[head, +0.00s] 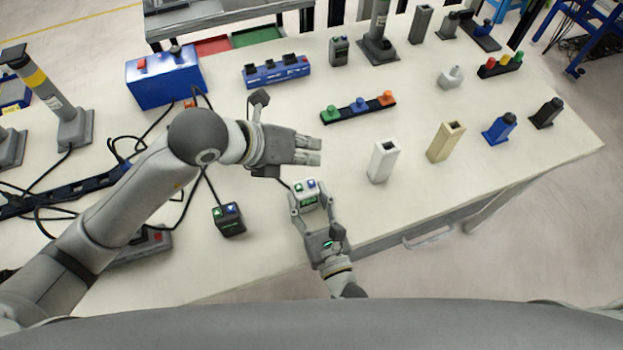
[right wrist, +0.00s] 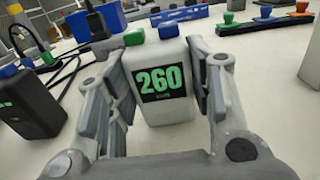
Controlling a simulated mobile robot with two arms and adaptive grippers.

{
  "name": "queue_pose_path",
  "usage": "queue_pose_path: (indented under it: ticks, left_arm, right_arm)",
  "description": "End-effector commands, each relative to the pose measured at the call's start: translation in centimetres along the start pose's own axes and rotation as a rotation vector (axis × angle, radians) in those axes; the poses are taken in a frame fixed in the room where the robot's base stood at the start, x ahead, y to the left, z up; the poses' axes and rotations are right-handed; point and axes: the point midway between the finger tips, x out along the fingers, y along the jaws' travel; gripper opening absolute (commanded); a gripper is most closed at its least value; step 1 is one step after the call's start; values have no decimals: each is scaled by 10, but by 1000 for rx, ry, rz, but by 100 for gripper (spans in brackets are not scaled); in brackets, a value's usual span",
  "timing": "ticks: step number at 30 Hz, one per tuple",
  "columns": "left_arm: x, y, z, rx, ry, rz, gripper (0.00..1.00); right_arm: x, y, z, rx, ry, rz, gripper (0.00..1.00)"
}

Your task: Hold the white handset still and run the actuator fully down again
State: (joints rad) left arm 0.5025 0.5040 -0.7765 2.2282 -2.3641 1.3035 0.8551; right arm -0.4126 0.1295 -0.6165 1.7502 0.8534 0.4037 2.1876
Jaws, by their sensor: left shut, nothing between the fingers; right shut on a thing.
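The white handset (head: 308,196) stands near the table's front edge, with a green and a blue button on top. In the right wrist view the handset (right wrist: 174,55) shows a green "260" on its dark display. My right gripper (head: 311,203) is shut on it, one finger on each side. My left gripper (head: 319,150) is shut and empty, beyond the handset and apart from its buttons. A grey column with a yellow band (head: 50,90) stands at the left and another grey column (head: 379,28) at the back; I cannot tell which is the actuator.
A black handset (head: 229,220) stands left of the white one. A white block (head: 382,162) and a beige block (head: 445,142) stand to the right. A button strip (head: 358,107) lies beyond my left gripper. Cables run across the table's left side.

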Motion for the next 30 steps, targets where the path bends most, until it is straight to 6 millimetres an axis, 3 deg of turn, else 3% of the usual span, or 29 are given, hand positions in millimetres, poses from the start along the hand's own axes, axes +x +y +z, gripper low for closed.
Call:
queue_pose_path:
  ticks: [7, 8, 14, 24, 30]
  left_arm:
    - [0, 0, 0, 0, 0, 0, 0]
    - [0, 0, 0, 0, 0, 0, 0]
    - [0, 0, 0, 0, 0, 0, 0]
    - [0, 0, 0, 0, 0, 0, 0]
    - [0, 0, 0, 0, 0, 0, 0]
  right_arm:
    - [0, 0, 0, 0, 0, 0, 21]
    - [0, 0, 0, 0, 0, 0, 49]
    - [0, 0, 0, 0, 0, 0, 73]
    - [-2, 0, 0, 0, 1, 0, 73]
    - [-28, 0, -1, -1, 3, 2, 73]
